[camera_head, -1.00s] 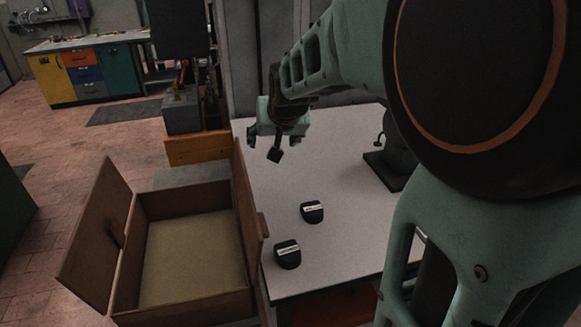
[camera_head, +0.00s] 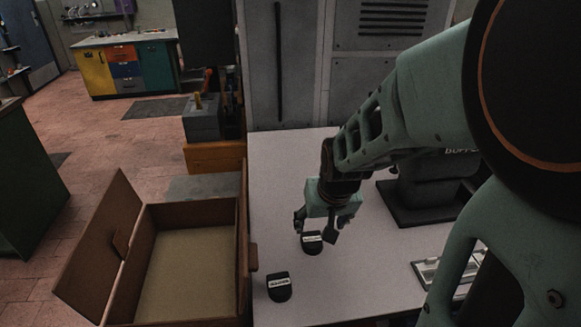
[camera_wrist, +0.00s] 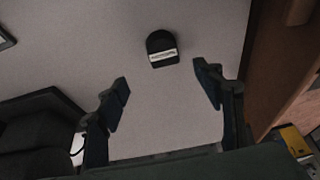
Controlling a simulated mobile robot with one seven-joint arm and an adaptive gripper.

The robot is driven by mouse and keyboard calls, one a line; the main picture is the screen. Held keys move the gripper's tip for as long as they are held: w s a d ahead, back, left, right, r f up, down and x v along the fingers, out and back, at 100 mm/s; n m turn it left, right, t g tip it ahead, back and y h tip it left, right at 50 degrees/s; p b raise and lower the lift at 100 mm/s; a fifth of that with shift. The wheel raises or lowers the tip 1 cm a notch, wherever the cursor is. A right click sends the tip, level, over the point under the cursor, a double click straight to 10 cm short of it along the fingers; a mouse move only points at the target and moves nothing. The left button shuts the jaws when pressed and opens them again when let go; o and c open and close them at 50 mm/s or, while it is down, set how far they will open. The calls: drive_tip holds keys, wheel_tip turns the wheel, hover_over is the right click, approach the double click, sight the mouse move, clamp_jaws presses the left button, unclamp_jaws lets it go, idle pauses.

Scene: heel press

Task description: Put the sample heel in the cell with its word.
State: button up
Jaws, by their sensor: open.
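Two black heels with white word labels lie on the pale table. The farther heel (camera_head: 312,243) is just below my gripper (camera_head: 315,229); the nearer heel (camera_head: 278,288) is closer to the front left. In the wrist view one heel (camera_wrist: 161,48) lies ahead of my open fingers (camera_wrist: 165,82), apart from them, with its label facing up. I cannot read the labels. My gripper is empty and above the table. A light-rimmed tray (camera_head: 425,267) with cells shows at the right, partly hidden by my arm; its words cannot be read.
A brown open box (camera_head: 243,240) with a raised lid stands at the table's left edge. A dark machine (camera_head: 420,195) marked "BUFF…" stands on the table to the right. A grey cabinet (camera_head: 350,70) is behind. The table's back left is clear.

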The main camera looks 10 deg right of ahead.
drive_tip(key=b, duration=0.4)
hover_over(313, 239)
drive_tip(key=s, duration=0.2)
wheel_tip(313, 239, down, 5)
drive_tip(key=shift+d+f, duration=0.1)
drive_tip(key=shift+d, duration=0.05)
drive_tip(key=b+x, duration=0.3)
drive_tip(key=x, duration=0.1)
drive_tip(key=shift+s+a+f+b, duration=0.25)
drive_tip(key=shift+b, duration=0.1)
drive_tip(key=shift+w+f, duration=0.25)
drive_tip(key=shift+f, duration=0.1)
drive_tip(key=shift+r, duration=0.1)
drive_tip(key=shift+c, duration=0.5)
drive_tip(key=c, duration=1.3)
drive_tip(key=shift+r, duration=0.1)
